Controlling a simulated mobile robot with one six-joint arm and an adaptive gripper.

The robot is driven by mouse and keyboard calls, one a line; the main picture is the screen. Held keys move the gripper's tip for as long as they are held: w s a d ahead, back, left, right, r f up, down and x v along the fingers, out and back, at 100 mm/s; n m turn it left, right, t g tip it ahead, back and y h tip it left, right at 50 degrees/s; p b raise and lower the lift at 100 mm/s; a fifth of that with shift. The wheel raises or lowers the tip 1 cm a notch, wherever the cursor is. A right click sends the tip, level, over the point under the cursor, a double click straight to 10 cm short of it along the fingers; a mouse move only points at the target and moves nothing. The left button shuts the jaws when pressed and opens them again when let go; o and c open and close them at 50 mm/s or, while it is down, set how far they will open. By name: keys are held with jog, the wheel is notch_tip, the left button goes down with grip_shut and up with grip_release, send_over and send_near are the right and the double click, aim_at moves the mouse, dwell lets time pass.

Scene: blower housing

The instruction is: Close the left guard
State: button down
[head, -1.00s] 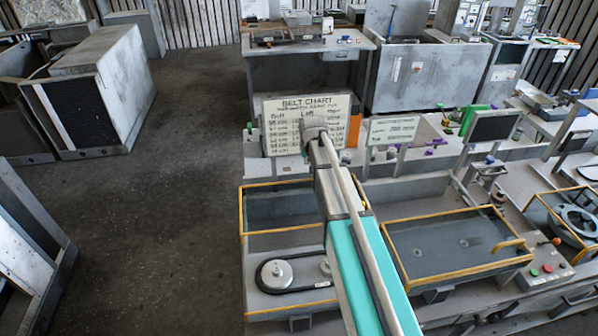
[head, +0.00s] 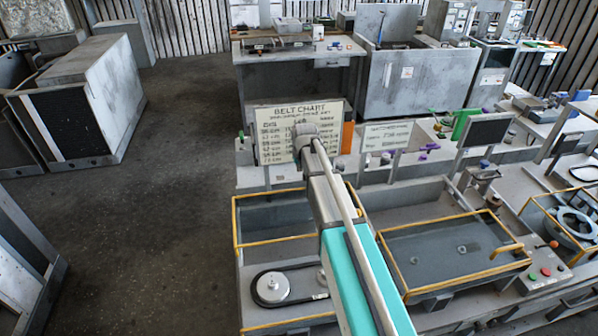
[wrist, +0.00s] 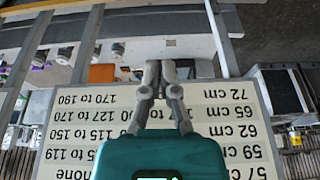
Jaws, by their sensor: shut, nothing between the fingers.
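The left guard (head: 268,220), a clear panel in a yellow frame, stands raised behind a belt and pulley (head: 272,287), which lie uncovered. My arm crosses in front of its right part and hides it there. The right guard (head: 440,255), also yellow-framed with a yellow handle (head: 507,249), lies flat over its bay. My gripper (wrist: 160,68) is shut and empty in the wrist view, over the belt chart. In the head view the arm's end (head: 306,132) appears in front of the chart, beyond the left guard; the fingers are too small to make out there.
The belt chart (head: 275,130) stands behind the machine, with a smaller sign (head: 386,136) to its right. Red and green buttons (head: 538,275) are at the right front. Another yellow-framed guard (head: 560,215) is at far right. Open floor (head: 150,220) lies to the left.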

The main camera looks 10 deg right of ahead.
jog(key=shift+b+x, duration=4.35)
jog(key=shift+x, duration=0.45)
jog(key=shift+s+r, duration=0.1)
jog(key=shift+s, duration=0.95)
jog(key=shift+s+r, duration=0.15)
jog(key=shift+s, duration=0.9)
